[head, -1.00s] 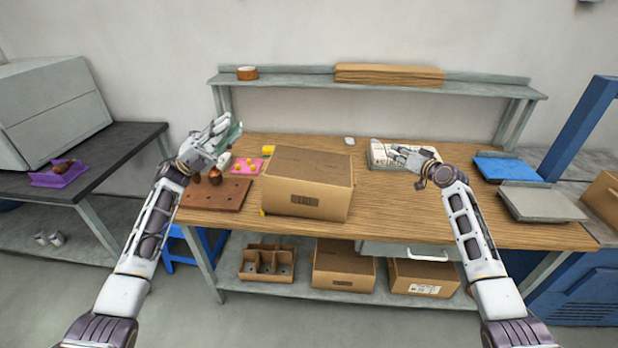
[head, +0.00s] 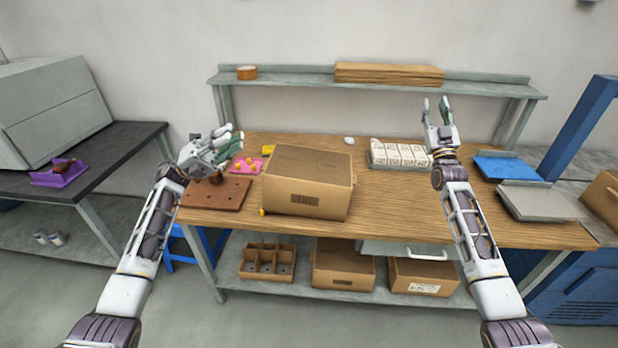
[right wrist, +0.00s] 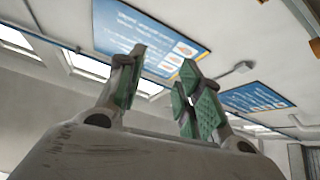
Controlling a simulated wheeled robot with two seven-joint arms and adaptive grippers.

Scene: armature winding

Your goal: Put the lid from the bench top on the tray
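A shallow grey tray (head: 373,163) filled with rows of white blocks (head: 405,154) lies on the bench top (head: 400,205), right of the middle. I cannot surely pick out a lid; a small pale object (head: 349,140) lies at the bench's back, too small to identify. My right gripper (head: 436,106) points up above the tray's right end, apart from it. In the right wrist view (right wrist: 158,88) its fingers are spread with nothing between them. My left gripper (head: 236,134) is over the left of the bench, its fingers apart and seemingly empty.
A large cardboard box (head: 307,184) stands mid-bench. A brown holed board (head: 216,193) and a pink tray (head: 247,166) lie left of it. A blue tray (head: 507,168) and a grey tray (head: 540,203) lie right. A shelf (head: 300,84) spans the back. The bench's front right is clear.

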